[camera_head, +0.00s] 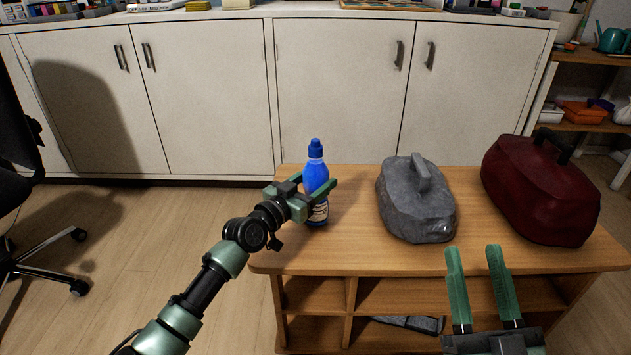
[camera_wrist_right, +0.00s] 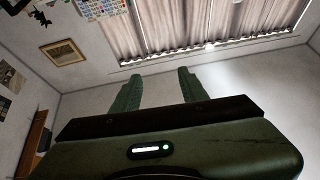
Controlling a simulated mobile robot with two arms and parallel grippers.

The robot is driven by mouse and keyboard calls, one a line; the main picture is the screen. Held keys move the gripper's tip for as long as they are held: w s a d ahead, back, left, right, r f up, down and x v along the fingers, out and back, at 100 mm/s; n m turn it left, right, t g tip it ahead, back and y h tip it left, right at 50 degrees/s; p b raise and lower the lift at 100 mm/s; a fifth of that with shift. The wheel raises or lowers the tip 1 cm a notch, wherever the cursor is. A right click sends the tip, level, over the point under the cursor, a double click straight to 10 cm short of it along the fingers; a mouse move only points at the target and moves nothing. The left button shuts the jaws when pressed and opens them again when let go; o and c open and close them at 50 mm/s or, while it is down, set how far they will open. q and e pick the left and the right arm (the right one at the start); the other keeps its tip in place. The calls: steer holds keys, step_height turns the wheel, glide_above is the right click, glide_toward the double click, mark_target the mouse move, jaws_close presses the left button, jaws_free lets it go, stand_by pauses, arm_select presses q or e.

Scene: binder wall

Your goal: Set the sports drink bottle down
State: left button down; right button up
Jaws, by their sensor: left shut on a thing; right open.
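The sports drink bottle (camera_head: 315,172) is blue with a blue cap and a pale label low on its side. It is upright at the left end of the wooden table (camera_head: 345,254) in the head view. My left gripper (camera_head: 318,190) is shut around the bottle's middle. The bottle's base appears at the tabletop, but I cannot tell whether it touches. My right gripper (camera_head: 482,280) is open and empty in front of the table's right part. It also shows open in the right wrist view (camera_wrist_right: 157,92), facing a wall and curtains.
Bare tabletop lies between the bottle and the grey container. White cabinets (camera_head: 200,95) stand behind. A black chair (camera_head: 20,190) is at the far left.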

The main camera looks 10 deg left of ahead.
arm_select(q)
steer(key=shift+r, duration=0.15)
arm_select(e)
steer(key=shift+r, duration=0.1)
arm_select(q)
steer(key=shift+c, duration=2.1)
jaws_free()
arm_select(e)
steer(key=shift+s+r, duration=0.1)
arm_select(q)
steer(key=p+v, duration=0.1)
steer(key=v, duration=0.4)
steer(key=shift+p, duration=0.3)
steer(key=p, duration=0.1)
glide_toward(307, 186)
steer(key=s+d+f, duration=0.2)
steer(key=s+d, duration=0.7)
steer(key=s+a+r+n+y, duration=0.2)
steer(key=s+y, duration=0.1)
steer(key=s, duration=0.5)
steer(key=shift+r+y, duration=0.25)
steer(key=shift+y, duration=0.15)
arm_select(e)
step_height(307, 186, down, 12)
steer(key=w+d+g+h, duration=0.1)
steer(key=g+h, duration=0.1)
steer(key=g, duration=0.4)
steer(key=shift+w+d+g, duration=0.15)
steer(key=shift+w+g, duration=0.25)
